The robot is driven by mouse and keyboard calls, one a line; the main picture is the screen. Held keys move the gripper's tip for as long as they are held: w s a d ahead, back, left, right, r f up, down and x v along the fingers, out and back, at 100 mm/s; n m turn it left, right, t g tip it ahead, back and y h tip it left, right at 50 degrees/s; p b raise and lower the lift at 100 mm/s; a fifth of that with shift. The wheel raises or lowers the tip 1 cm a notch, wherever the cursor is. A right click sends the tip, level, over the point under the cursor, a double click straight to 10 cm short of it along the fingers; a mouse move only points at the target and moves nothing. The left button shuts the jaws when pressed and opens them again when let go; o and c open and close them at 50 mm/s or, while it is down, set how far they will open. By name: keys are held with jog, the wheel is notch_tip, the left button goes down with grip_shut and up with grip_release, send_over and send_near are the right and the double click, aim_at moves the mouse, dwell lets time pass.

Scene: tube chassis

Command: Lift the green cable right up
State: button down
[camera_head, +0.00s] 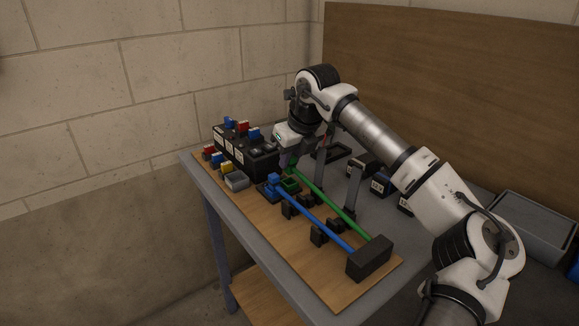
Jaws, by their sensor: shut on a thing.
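The green cable (335,208) is a straight rod running from a black block (369,258) at the board's near end toward the far left. Its far end has a green connector (291,170) beside a green socket (290,185). My gripper (290,161) points down at that far end and is shut on the green cable's connector. The fingertips are small and partly hidden, so I cannot tell how far the connector stands above the board. A blue cable (320,226) lies alongside to the left, with its blue connector (273,183) at its far end.
Black clips (320,235) and grey upright posts (354,186) stand along the wooden board (290,250). A black module row (243,150) with coloured plugs is at the far left. A grey tray (530,225) is at the right. The board's front left is clear.

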jog(key=s+d+r+t+y+b, duration=0.1)
jog(key=s+d+r+t+b, duration=0.1)
jog(key=r, duration=0.4)
jog(key=s+d+r+t+y+b, duration=0.2)
jog(key=s+r+b, duration=0.1)
jog(key=r, duration=0.3)
jog(key=shift+s+r+t+b, duration=0.15)
jog(key=shift+s+t+b, duration=0.2)
jog(key=shift+s+t, duration=0.05)
jog(key=shift+d, duration=0.1)
jog(key=c, duration=1.6)
grip_release()
jog(key=shift+o, duration=0.2)
jog(key=shift+s+d+r, duration=0.1)
jog(key=shift+r, duration=0.05)
jog(key=shift+r, duration=0.1)
jog(key=v, duration=1.3)
jog(key=shift+s+d, duration=0.25)
jog(key=shift+d, duration=0.2)
